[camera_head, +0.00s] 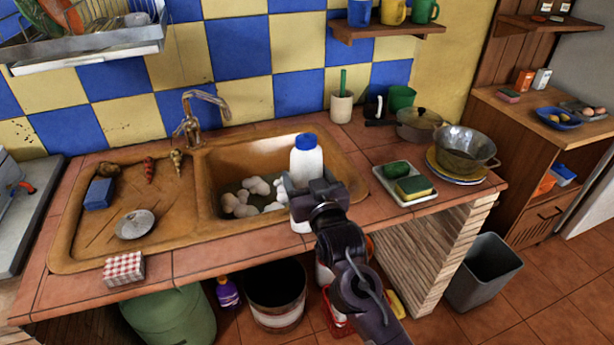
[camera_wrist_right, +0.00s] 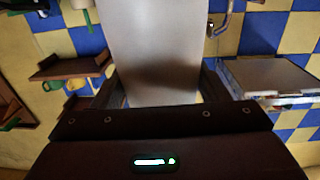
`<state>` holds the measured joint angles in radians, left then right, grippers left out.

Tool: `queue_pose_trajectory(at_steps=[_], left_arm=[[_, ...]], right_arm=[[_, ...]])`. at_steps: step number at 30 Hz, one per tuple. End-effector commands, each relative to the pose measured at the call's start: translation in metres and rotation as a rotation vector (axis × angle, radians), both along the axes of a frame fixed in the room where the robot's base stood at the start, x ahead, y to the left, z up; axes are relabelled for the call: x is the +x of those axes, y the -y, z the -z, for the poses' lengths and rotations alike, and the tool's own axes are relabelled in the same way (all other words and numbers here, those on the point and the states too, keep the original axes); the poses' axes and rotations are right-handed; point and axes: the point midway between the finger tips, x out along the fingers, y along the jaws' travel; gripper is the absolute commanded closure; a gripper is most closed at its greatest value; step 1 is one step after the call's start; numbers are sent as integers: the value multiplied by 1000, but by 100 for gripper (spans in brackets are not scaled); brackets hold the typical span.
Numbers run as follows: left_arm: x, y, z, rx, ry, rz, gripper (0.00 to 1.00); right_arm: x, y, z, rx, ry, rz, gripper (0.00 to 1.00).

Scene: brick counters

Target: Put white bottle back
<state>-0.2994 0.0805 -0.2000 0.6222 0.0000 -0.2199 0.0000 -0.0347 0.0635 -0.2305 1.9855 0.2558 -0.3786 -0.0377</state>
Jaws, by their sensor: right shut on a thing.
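The white bottle (camera_head: 307,163) with a blue cap is upright at the front edge of the sink, in the head view. My right gripper (camera_head: 308,193) is shut on it from the front, and the gripper hides part of its lower body. In the right wrist view the bottle (camera_wrist_right: 155,50) fills the space between the two fingers (camera_wrist_right: 158,95). Whether its base touches the counter rim is hard to tell. My left gripper is in neither view.
The sink (camera_head: 265,155) behind the bottle holds several white foam clumps (camera_head: 262,187). A tray (camera_head: 404,183) with sponges and a pot (camera_head: 465,148) on plates stand to the right. Below the counter are a dark bucket (camera_head: 275,290) and a purple bottle (camera_head: 227,293). A grey bin (camera_head: 482,275) stands on the floor.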

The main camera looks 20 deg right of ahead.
Motion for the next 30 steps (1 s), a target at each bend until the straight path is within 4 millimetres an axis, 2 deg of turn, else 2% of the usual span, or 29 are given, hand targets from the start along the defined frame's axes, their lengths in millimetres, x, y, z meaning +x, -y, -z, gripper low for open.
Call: queue_pose_trajectory(at_steps=[6,7,12,22,26,30], left_arm=[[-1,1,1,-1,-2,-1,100],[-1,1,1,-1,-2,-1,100],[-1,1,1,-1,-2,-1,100],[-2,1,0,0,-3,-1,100],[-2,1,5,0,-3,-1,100],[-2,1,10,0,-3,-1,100]], right_arm=[[0,0,1,1,4,0,55],[0,0,2,0,1,0,30],[0,0,2,0,0,0,11],[-1,0,-1,0,0,0,11],[-19,0,2,1,-1,0,11],[-50,-1,2,1,-2,0,11]])
